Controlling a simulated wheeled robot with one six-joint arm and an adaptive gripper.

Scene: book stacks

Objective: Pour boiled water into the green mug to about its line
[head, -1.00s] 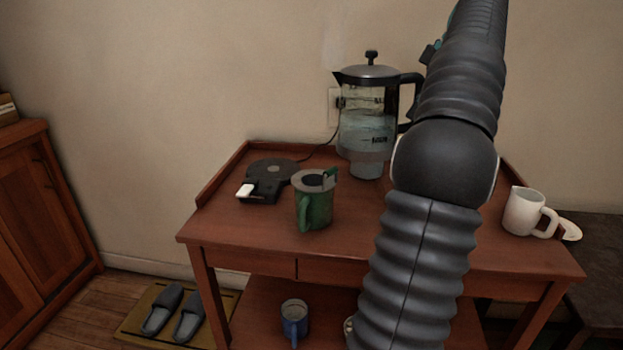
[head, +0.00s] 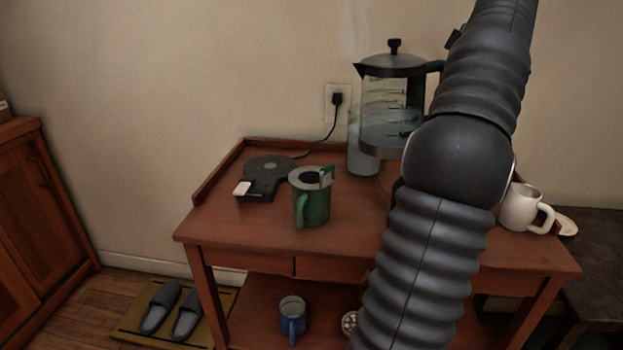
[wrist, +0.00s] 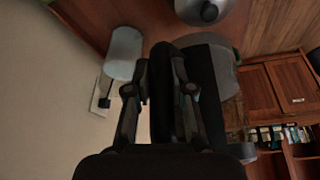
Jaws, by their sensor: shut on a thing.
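The glass kettle (head: 390,105) has a dark lid and base and water inside. It is upright and held above the wooden table, right of and behind the green mug. My gripper (wrist: 160,88) is shut on the kettle's black handle (wrist: 163,110); in the head view my arm hides the grip. The green mug (head: 313,205) stands on the table towards the front, its handle facing front-left. A grey-rimmed dark piece with a small upright part shows at its mouth. Its water level and line cannot be seen.
The black kettle base (head: 265,175) with a white switch lies left of the mug, its cord running to a wall socket (head: 337,98). A pale cylinder (head: 361,155) stands behind the kettle. A white mug (head: 522,208) is at the right; a blue mug (head: 292,315) is on the lower shelf.

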